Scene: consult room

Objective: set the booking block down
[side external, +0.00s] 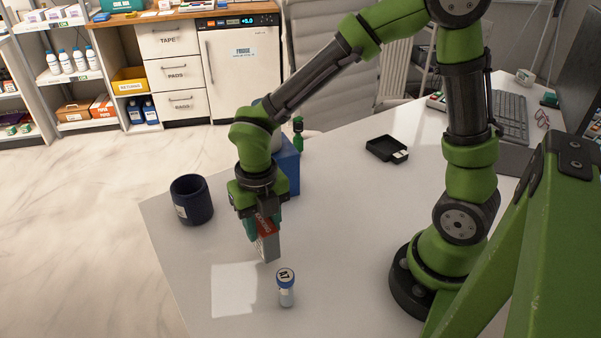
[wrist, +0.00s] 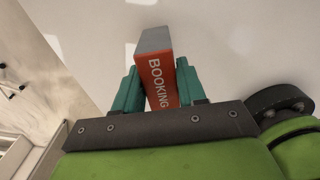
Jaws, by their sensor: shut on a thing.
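The booking block (side external: 267,242) is a grey block with a red face lettered in white. In the wrist view the block (wrist: 157,72) shows the word BOOKING, and it sits between the two teal fingers. My gripper (wrist: 155,88) is shut on it. In the side view my gripper (side external: 255,225) points down and holds the block upright over the white table (side external: 340,215). I cannot tell whether the block's lower end touches the table.
A blue-capped vial (side external: 286,290) stands just in front of the block. A dark blue cup (side external: 191,200) is to the left, near the table edge. A blue box (side external: 288,165) stands behind my gripper. A black tray (side external: 386,149) lies farther back. The table's middle is clear.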

